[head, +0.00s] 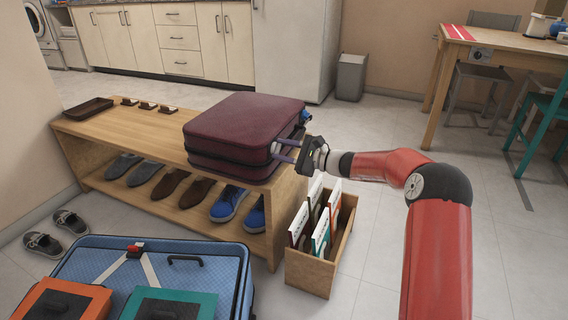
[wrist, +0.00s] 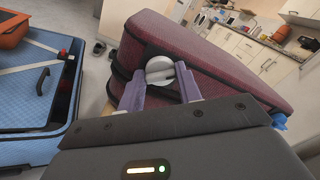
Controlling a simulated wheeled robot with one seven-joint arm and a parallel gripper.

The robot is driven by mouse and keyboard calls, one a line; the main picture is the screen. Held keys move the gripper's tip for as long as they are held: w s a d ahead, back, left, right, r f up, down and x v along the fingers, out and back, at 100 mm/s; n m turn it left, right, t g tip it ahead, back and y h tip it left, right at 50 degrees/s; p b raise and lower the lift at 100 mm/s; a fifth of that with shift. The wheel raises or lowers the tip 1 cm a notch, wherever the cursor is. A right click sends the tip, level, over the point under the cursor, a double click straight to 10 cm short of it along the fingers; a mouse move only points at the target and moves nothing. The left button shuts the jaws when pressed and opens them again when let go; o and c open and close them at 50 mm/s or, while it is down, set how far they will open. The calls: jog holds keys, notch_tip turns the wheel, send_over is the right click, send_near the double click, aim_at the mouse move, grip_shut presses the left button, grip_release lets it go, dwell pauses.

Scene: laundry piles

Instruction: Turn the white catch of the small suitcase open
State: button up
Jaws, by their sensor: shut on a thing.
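The small suitcase (head: 240,130) is dark maroon and lies flat on the wooden bench, its side facing my arm. It fills the upper middle of the wrist view (wrist: 215,55). The white catch (wrist: 160,70) is a round knob with a raised bar, on the suitcase's near end. In the head view the catch (head: 275,148) is small and partly hidden. My gripper (head: 286,150) reaches it from the right. In the wrist view its two purple fingers (wrist: 162,88) are shut on the catch, one on either side. The bar looks slightly tilted in that picture.
The wooden bench (head: 150,142) holds a dark tray and small items, with shoes on its lower shelf. A wooden box of files (head: 312,270) stands below my arm. An open blue suitcase (head: 236,262) lies at front left.

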jog(key=shift+f+n+b, duration=0.2)
jog(key=shift+n+b, duration=2.65)
jog(key=shift+n, duration=2.15)
jog(key=o, duration=1)
jog(key=shift+v, duration=3.9)
